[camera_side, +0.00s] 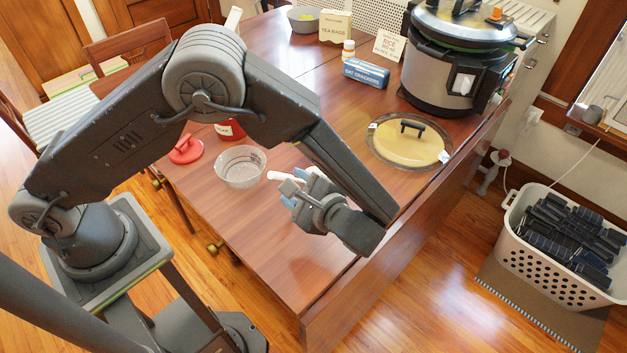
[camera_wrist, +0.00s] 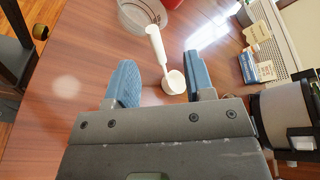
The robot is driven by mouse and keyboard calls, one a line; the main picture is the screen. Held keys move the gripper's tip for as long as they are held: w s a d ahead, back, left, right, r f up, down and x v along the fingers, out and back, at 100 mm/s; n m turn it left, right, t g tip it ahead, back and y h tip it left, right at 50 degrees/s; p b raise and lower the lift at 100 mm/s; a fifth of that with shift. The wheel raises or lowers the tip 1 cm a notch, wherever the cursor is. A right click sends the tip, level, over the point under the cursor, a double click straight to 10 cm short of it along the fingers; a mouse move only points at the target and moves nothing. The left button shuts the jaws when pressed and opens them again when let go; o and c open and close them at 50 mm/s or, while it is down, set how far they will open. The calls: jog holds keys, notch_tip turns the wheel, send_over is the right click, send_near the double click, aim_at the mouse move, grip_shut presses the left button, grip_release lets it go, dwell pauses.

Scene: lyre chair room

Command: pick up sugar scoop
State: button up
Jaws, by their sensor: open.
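The sugar scoop is white, with a round bowl and a long handle. In the wrist view the scoop (camera_wrist: 158,50) lies between my gripper's two blue fingers, its bowl near the right finger and its handle pointing away to the clear bowl. In the side view only part of the scoop (camera_side: 284,177) shows; my gripper hides the rest. My gripper (camera_side: 292,194) is open above the tabletop, its fingers also in the wrist view (camera_wrist: 160,82). I cannot tell whether either finger touches the scoop.
A clear measuring bowl (camera_side: 240,167) stands just left of the scoop. A red lid (camera_side: 186,150) and a red container (camera_side: 230,130) are behind it. A round yellow lid or board (camera_side: 407,143), a pressure cooker (camera_side: 450,65) and a blue cracker box (camera_side: 366,73) stand toward the back right. The front tabletop is clear.

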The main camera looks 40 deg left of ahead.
notch_tip(320, 180, down, 6)
jog(key=d+m+t+y, duration=0.2)
jog(key=d+t, duration=0.1)
jog(key=x, duration=1.3)
jog(key=shift+a+r+m+t, duration=0.3)
jog(key=shift+a+r+t, duration=0.05)
jog(key=shift+r+t, duration=0.05)
grip_shut()
